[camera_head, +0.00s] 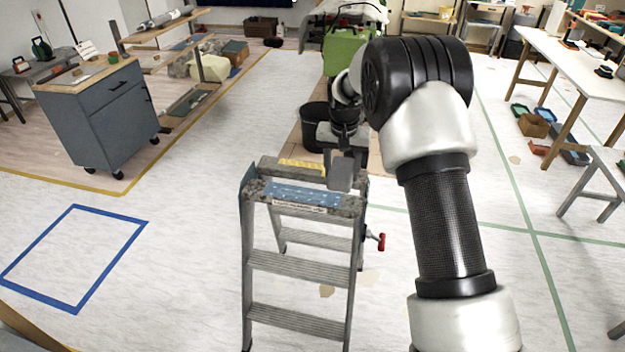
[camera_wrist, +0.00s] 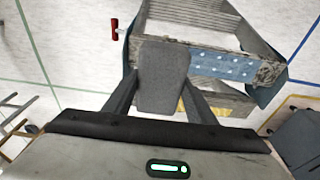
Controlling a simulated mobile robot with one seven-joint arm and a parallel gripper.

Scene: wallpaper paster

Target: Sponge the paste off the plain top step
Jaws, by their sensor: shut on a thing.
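A grey metal stepladder (camera_head: 300,265) stands in the middle of the floor. Its blue top step (camera_head: 290,194) has white dots and mottled grey smears at its ends; it also shows in the wrist view (camera_wrist: 222,66). Behind it, a grey top bar carries a yellow strip (camera_head: 302,164), partly hidden in the wrist view. My gripper (camera_head: 342,155) is shut on a grey block (camera_wrist: 162,85), likely the sponge, and holds it at the right end of the ladder's top. I cannot tell whether the block touches the step.
A red-handled part (camera_head: 377,241) juts from the ladder's right side. A black bucket (camera_head: 315,128) stands behind it. A grey drawer cabinet (camera_head: 98,112) is at left, a white table (camera_head: 570,70) at right. Floor left of the ladder is clear around a blue taped outline (camera_head: 75,258).

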